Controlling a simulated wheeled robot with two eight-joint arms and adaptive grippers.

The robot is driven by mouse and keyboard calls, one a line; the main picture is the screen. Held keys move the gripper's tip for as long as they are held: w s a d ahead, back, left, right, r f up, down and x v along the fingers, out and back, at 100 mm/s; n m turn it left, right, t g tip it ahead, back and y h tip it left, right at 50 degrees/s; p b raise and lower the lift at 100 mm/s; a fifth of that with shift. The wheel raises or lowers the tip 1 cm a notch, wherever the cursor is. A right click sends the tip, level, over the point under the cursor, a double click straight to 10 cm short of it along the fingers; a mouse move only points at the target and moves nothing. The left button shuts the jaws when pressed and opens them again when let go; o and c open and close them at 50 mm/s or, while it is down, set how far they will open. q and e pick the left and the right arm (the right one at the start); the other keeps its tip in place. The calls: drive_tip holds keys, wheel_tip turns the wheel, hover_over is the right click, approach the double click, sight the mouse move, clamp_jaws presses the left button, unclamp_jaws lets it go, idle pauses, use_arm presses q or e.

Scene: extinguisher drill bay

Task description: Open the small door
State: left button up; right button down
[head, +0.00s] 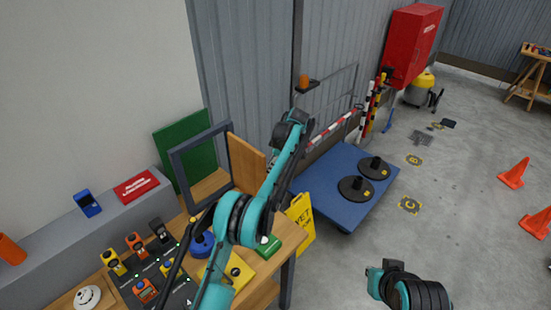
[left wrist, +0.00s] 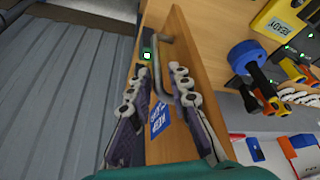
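The small door (head: 246,163) is an orange-brown wooden panel by the right post of a dark frame (head: 205,139) on the workbench. The panel stands at an angle to the frame, and I see through the frame's opening. In the left wrist view the door (left wrist: 187,47) shows a bent metal handle (left wrist: 158,72) and a blue label (left wrist: 160,119). My left gripper (head: 275,159) is at the door's outer side, partly hidden by my arm. Its fingers (left wrist: 157,98) are spread on either side of the handle; contact is not clear. My right gripper is out of view.
A green panel (head: 187,144) stands behind the frame. A control board (head: 150,268) with several colored devices and a green box (head: 268,247) are on the bench. A blue platform (head: 330,205) with black discs stands to the right. Open floor lies beyond.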

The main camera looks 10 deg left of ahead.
use_arm(q)
drive_tip(key=v, duration=0.8)
drive_tip(key=shift+d+r, duration=0.2)
drive_tip(key=shift+r, duration=0.15)
